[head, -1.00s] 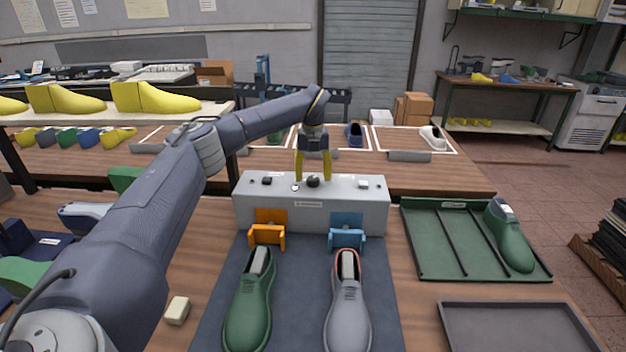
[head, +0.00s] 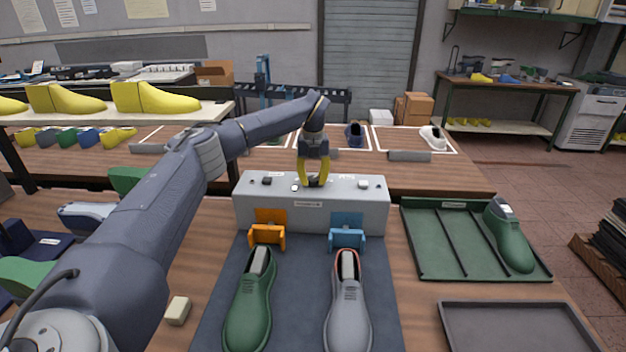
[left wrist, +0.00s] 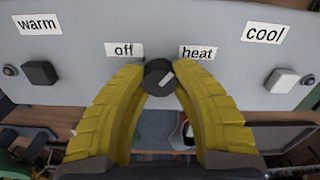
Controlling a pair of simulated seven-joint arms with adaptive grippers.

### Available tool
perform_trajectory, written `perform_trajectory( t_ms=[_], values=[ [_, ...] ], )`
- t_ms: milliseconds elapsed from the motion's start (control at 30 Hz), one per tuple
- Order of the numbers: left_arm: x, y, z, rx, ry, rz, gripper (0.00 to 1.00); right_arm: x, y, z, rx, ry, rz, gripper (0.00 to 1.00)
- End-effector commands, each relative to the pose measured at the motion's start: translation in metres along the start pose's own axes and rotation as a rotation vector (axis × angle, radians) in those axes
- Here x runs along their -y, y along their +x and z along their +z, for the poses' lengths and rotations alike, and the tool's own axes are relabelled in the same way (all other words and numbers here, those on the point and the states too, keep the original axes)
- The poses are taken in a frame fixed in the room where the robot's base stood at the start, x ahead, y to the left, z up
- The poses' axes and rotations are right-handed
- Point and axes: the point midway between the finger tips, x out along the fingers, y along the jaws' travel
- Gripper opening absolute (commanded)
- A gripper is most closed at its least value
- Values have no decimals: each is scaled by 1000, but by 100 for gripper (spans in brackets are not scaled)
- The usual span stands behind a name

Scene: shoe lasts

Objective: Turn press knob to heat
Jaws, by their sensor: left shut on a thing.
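The press (head: 350,208) is a long grey box on the table with a dark round knob (head: 314,183) on its top. In the left wrist view the knob (left wrist: 160,77) has a pale pointer mark slanting up to the right, toward the "heat" label (left wrist: 198,53) and away from the "off" label (left wrist: 124,50). My left gripper (head: 313,184) has yellow fingers and reaches down onto the press top. Its fingertips (left wrist: 161,78) are shut on the knob, one on each side. My right gripper is in neither view.
A black button (left wrist: 40,74) sits under the "warm" label, and a white button (left wrist: 281,80) under "cool". An orange clamp (head: 267,234) and a blue clamp (head: 346,238) stand before the press. Green (head: 249,310) and grey (head: 348,312) shoes lie on the mat.

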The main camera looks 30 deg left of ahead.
Motion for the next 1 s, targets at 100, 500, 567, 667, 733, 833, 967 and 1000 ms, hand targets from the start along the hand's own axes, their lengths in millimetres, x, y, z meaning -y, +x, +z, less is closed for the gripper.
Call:
perform_trajectory(
  t_ms=[100, 500, 567, 667, 733, 833, 967, 1000],
  values=[
    [0, 0, 0, 0, 0, 0, 4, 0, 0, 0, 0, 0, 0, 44],
    [0, 0, 0, 1, 145, 0, 0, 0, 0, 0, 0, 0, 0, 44],
    [0, 0, 0, 0, 159, 1, 0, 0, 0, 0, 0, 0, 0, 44],
    [0, 1, 0, -1, 162, 0, 0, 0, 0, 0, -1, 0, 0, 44],
    [0, 1, 0, -1, 162, 0, 0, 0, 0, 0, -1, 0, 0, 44],
    [0, 1, 0, -1, 162, 0, 28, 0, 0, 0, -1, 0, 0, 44],
    [0, 1, 0, -1, 161, 0, 43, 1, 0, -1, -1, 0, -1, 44],
    [0, 0, 0, -1, 161, 0, 48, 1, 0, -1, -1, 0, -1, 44]
  ],
)
